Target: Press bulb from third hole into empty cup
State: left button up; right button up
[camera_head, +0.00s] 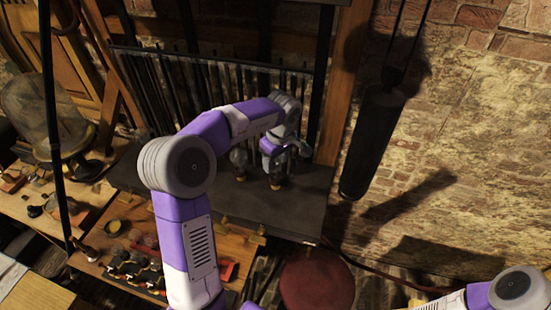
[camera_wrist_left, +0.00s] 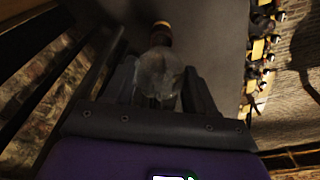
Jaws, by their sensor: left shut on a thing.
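My left gripper (camera_head: 278,160) is over the dark shelf by the wall. It is shut on a clear glass bulb (camera_wrist_left: 158,72), seen between its dark fingers in the left wrist view. The bulb's yellowish and dark red base points away from my wrist, toward the dark grey surface. In the head view a small brass-coloured part (camera_head: 277,184) shows just below the gripper; I cannot tell whether it touches the shelf. Another glass piece (camera_head: 239,160) stands just left of the gripper. I cannot make out the third hole or the empty cup. My right gripper is out of view.
The dark shelf (camera_head: 225,203) has bare room around the gripper, with dark upright bars behind it. A hanging black cylinder (camera_head: 370,140) is to the right. A red round stool (camera_head: 317,283) and a cluttered wooden bench (camera_head: 118,222) are lower down.

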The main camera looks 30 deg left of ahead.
pick_arm(q)
jog(key=shift+f, duration=0.55)
dwell(0.4)
jog(key=o, duration=1.3)
jog(key=shift+c, duration=0.2)
jog(key=r, duration=0.5)
jog(key=d+r, duration=0.1)
jog(key=r, duration=0.1)
jog(key=shift+s+r, duration=0.15)
jog(key=shift+r, duration=0.1)
